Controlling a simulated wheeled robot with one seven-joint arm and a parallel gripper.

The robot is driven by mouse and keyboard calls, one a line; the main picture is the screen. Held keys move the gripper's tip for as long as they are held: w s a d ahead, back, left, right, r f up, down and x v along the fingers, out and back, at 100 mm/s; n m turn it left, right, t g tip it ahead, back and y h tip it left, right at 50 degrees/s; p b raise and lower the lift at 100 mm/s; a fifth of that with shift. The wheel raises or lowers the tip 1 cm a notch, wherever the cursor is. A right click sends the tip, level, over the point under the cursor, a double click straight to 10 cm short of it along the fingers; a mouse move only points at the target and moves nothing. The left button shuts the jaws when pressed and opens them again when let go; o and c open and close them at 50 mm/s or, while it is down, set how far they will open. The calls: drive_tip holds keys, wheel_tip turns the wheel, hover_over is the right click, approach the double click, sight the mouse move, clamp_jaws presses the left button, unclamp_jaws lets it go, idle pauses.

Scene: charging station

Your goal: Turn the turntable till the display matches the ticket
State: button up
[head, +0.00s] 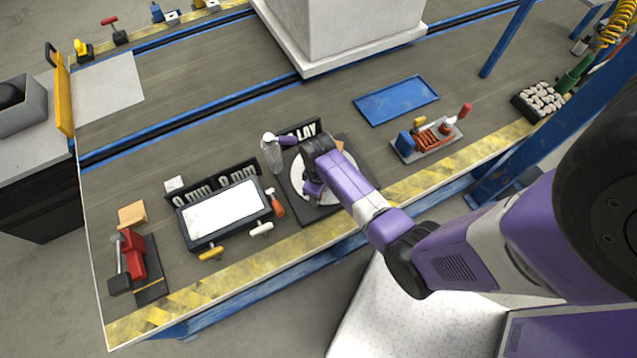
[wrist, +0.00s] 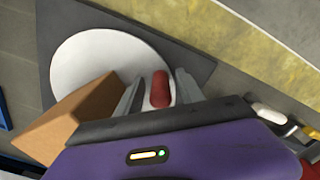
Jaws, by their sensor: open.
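The turntable is a white disc on a dark square base (head: 328,209), partly hidden by my arm; its disc (wrist: 85,58) also shows in the wrist view. A dark sign with letters ending in "LAY" (head: 313,127) stands behind it. In the wrist view my gripper (wrist: 158,88) is open, its fingers on either side of a red knob (wrist: 160,90) over the disc's edge. I cannot tell whether they touch it. A brown block (wrist: 75,118) is beside the knob, at the disc's edge. I cannot identify the ticket for certain.
A white-screened panel (head: 222,210) with small handles and "0 mm" signs (head: 238,176) is left of the turntable. A clear bottle (head: 271,157) stands close by its back left. A blue tray (head: 397,100) and tool rack (head: 428,140) are to the right. A red clamp (head: 133,253) sits far left.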

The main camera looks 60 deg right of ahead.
wheel_tip(320, 180, up, 7)
drive_tip(key=shift+r+p, duration=0.2)
drive_tip(key=shift+p, duration=0.1)
idle(0.6)
